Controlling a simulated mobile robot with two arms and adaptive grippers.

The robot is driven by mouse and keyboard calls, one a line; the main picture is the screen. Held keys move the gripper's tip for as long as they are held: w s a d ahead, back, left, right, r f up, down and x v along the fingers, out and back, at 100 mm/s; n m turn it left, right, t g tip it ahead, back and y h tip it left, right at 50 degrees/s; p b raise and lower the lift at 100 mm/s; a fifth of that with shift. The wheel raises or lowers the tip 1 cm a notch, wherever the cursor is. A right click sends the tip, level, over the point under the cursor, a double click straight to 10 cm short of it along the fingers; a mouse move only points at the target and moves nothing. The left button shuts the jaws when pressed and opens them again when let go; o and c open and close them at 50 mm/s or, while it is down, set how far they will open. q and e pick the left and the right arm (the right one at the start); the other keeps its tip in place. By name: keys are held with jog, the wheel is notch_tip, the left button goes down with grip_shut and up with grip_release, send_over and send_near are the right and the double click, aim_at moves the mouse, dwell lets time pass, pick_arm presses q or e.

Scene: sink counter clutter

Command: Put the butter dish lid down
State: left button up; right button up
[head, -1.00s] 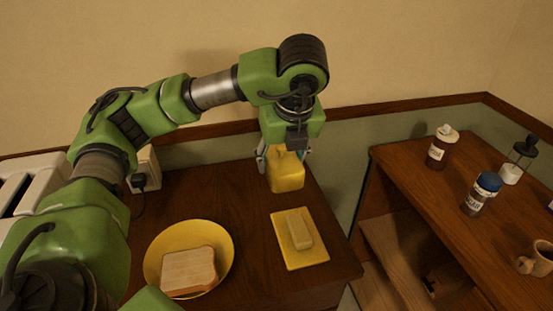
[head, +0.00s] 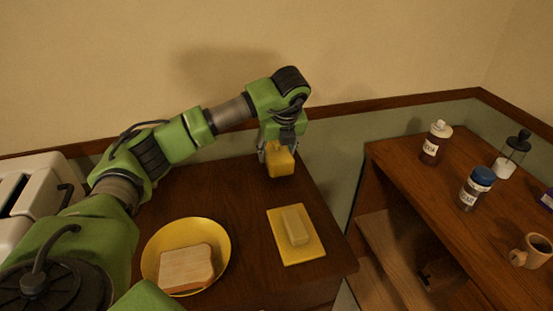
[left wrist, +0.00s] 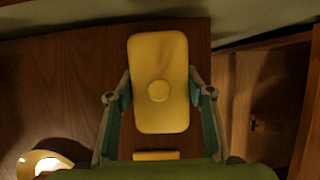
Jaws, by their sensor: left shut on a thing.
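The yellow butter dish lid (head: 281,162) is at the back of the brown counter, behind the butter dish. My left gripper (head: 279,146) is above it, shut on it with a finger at each side. In the left wrist view the lid (left wrist: 158,108) shows from above, its round knob between the fingers (left wrist: 159,96). I cannot tell whether its underside touches the wood. The yellow butter dish base (head: 285,254) lies nearer, with a pale block of butter (head: 295,226) uncovered on it. My right gripper is not in view.
A yellow plate (head: 222,230) with a slice of bread (head: 186,268) is on the front left of the counter. A white toaster (head: 40,178) stands farther left. A lower shelf unit at right holds bottles (head: 436,144), a jar (head: 476,188) and a mug (head: 531,251).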

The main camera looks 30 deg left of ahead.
pick_arm(q)
notch_tip(320, 180, down, 2)
jog(key=shift+f+p, duration=0.25)
jog(key=shift+p, duration=0.25)
jog(key=shift+f, duration=0.25)
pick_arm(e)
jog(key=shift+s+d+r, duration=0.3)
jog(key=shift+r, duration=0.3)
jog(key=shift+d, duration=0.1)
pick_arm(q)
jog(key=shift+f, duration=0.25)
jog(key=o, duration=1.2)
jog(key=shift+r, duration=0.1)
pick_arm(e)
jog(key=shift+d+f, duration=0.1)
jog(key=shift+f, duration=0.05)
